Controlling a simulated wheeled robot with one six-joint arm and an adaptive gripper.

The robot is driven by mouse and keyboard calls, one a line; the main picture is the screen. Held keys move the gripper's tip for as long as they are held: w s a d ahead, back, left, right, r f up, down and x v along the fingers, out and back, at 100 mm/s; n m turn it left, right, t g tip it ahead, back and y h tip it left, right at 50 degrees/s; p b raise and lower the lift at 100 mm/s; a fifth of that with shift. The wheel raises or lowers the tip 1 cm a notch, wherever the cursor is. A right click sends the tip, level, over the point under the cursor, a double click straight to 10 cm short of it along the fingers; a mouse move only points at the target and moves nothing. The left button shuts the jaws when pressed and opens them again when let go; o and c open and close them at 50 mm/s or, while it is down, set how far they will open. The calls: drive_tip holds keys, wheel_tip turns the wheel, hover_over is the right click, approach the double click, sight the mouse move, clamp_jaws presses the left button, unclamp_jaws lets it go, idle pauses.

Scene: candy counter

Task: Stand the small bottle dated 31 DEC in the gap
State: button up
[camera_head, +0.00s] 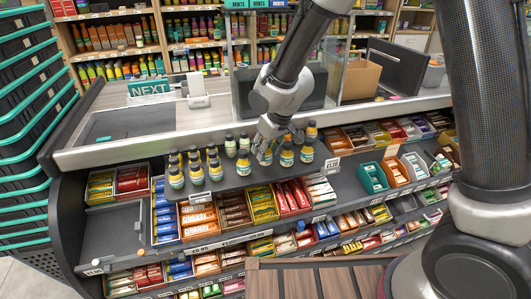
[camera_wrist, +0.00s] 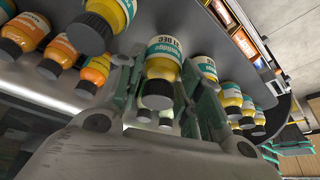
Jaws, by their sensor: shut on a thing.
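In the wrist view my gripper (camera_wrist: 160,85) is shut on a small yellow bottle (camera_wrist: 163,62) with a dark cap and a teal-and-white label reading 31 DEC. The bottle looks roughly upright, cap toward the wrist; this view is upside down. The gripper partly hides the held bottle. I cannot tell whether its base touches the shelf.
A group of yellow bottles (camera_head: 196,174) stands farther left. Orange bottles (camera_wrist: 60,52) and a near yellow bottle (camera_wrist: 105,18) crowd one side in the wrist view. Candy boxes (camera_head: 262,203) line the shelf below. A NEXT sign (camera_head: 150,88) stands behind on the counter.

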drive_tip(key=shift+f, duration=0.85)
drive_tip(key=o, duration=0.7)
drive_tip(key=shift+f, duration=0.15)
